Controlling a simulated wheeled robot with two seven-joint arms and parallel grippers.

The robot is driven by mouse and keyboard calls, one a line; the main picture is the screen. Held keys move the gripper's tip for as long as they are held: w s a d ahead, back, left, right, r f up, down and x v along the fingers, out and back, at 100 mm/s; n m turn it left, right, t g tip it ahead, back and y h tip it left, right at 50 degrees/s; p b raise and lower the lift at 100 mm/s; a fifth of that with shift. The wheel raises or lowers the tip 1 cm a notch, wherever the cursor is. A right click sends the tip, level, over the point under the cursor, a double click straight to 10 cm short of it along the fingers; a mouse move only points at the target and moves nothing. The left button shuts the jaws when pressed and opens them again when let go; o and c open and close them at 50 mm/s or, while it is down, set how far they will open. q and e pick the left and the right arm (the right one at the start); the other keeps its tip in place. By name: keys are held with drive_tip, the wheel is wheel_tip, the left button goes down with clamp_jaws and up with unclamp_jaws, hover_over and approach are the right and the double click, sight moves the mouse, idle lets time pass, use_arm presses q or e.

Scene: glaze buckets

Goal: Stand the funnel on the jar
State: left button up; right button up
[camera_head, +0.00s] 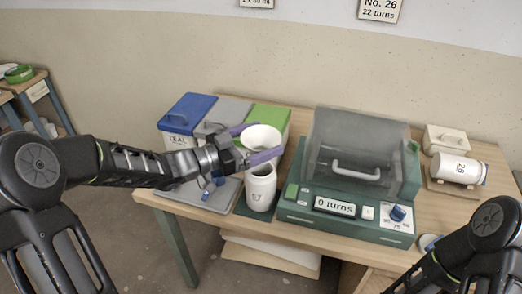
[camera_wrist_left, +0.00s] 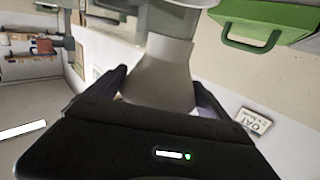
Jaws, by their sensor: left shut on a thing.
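The white funnel (camera_head: 261,136) is between the purple fingers of my left gripper (camera_head: 256,145), which is shut on it. It also shows in the left wrist view (camera_wrist_left: 160,72), between the dark fingers (camera_wrist_left: 160,88). The white jar (camera_head: 261,190), with a dark number on its front, stands upright on a dark green mat at the table's front edge. The funnel is over the jar in the head view. A finger hides the place between them, so I cannot tell whether they touch. My right gripper is outside the view.
Blue (camera_head: 187,113), grey and green-lidded (camera_head: 269,117) buckets stand behind the gripper. Right of the jar is a green machine (camera_head: 345,214) with a dark clear cover and a "0 turns" display. A white jar marked 26 (camera_head: 456,168) lies on its side at right.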

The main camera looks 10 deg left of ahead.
use_arm(q)
drive_tip(key=shift+f, duration=1.9)
drive_tip(key=shift+f, duration=0.1)
drive_tip(key=o, duration=1.1)
drive_tip(key=b+v, duration=0.1)
drive_tip(key=v, duration=1.1)
